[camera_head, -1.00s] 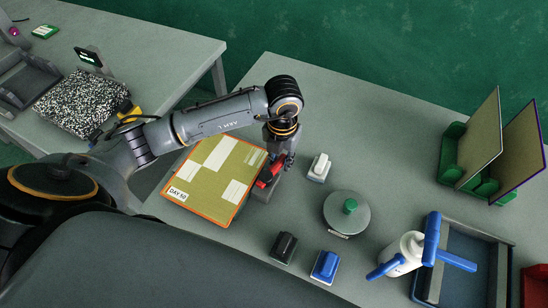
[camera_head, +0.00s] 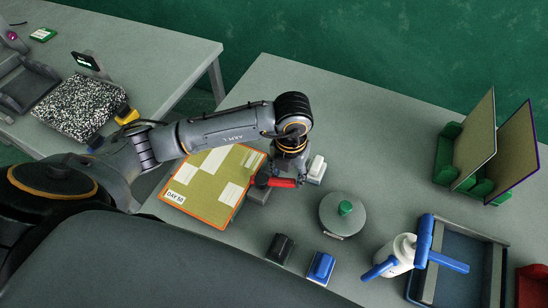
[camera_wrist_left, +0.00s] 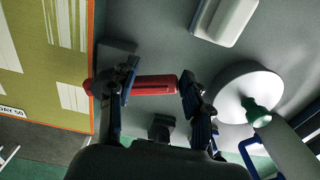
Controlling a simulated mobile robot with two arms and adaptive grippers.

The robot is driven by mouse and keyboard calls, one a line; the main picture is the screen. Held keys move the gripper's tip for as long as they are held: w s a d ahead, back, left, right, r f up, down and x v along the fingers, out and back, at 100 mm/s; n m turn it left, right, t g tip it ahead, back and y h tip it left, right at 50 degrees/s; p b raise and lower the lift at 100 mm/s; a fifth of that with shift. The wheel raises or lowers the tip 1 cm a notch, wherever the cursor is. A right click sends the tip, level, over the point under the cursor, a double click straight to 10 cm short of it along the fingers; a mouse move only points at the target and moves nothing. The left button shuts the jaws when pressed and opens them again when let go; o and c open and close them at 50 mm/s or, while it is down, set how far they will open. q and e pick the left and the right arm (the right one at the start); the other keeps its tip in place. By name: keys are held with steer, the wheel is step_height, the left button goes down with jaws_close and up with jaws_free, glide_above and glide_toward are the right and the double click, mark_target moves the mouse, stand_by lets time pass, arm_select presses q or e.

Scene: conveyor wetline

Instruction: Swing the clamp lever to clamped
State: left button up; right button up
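The red clamp lever (camera_head: 283,183) sits on a grey clamp base (camera_head: 257,196) at the right edge of an orange-edged board (camera_head: 222,209) marked DAY 50. The lever points right, away from the board. My left gripper (camera_head: 287,177) is down at the lever. In the left wrist view the lever (camera_wrist_left: 155,85) lies lengthwise between the spread fingers of this gripper (camera_wrist_left: 159,84). One finger crosses it near its pivot end; the other is at its free tip. Whether they touch it is unclear. My right gripper is not in view.
A white-topped block (camera_head: 316,168) stands close right of the gripper. A round grey disc with a green knob (camera_head: 345,208), a black block (camera_head: 280,247) and a blue block (camera_head: 321,266) lie nearer.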

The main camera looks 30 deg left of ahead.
mark_target(284, 181)
arm_select(q)
steer(key=r, duration=0.1)
steer(key=s+r+p, duration=0.1)
steer(key=r, duration=0.1)
steer(key=r+p, duration=0.1)
steer(key=r, duration=0.1)
steer(key=shift+s+a+r, duration=0.15)
steer(key=shift+s+a, duration=0.05)
steer(key=shift+s, duration=0.1)
steer(key=shift+r+p, duration=0.35)
steer(key=shift+r, duration=0.05)
steer(key=shift+w+r, duration=0.15)
steer(key=shift+r, duration=0.05)
steer(key=shift+w+f, duration=0.1)
steer(key=shift+w, duration=0.25)
steer(key=shift+s, duration=0.2)
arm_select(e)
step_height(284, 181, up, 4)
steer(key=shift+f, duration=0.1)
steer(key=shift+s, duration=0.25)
